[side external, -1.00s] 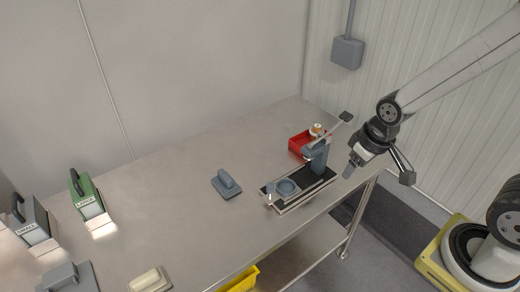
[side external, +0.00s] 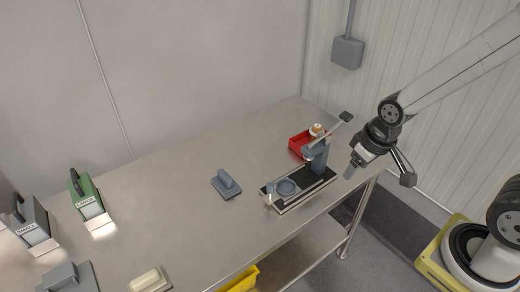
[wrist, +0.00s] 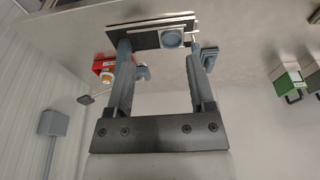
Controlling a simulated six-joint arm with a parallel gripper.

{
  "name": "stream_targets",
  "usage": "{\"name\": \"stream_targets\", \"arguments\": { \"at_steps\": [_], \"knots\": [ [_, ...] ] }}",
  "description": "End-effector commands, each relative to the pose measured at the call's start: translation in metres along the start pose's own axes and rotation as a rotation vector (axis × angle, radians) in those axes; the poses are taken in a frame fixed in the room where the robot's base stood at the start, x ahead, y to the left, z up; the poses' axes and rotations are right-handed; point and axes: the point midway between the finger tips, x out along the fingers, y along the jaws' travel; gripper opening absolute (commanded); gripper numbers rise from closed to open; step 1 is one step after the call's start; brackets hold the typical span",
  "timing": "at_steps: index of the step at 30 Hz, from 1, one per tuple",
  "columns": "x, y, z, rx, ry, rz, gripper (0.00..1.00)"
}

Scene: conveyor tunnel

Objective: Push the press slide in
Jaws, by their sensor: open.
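The press (side external: 318,158) stands near the right end of the table, with a grey column and a raised lever ending in a dark knob (side external: 346,116). Its slide (side external: 286,188) carries a round grey cup and sits at the left end of the dark base, out from under the column. A small upright pin or handle (side external: 268,198) shows at the slide's left end. In the wrist view the press base (wrist: 147,37) and round cup (wrist: 172,39) lie beyond my fingertips. My gripper (side external: 352,170) is open and empty, right of the press and apart from it.
Green (side external: 88,197) and grey (side external: 35,228) handled blocks stand far left.

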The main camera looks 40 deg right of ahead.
Motion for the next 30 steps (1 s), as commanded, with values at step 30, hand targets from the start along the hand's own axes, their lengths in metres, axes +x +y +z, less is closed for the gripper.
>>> {"name": "stream_targets", "arguments": {
  "at_steps": [30],
  "knots": [
    [0.034,-0.02,-0.073,-0.187,-0.076,-0.016,0.7]
  ]
}}
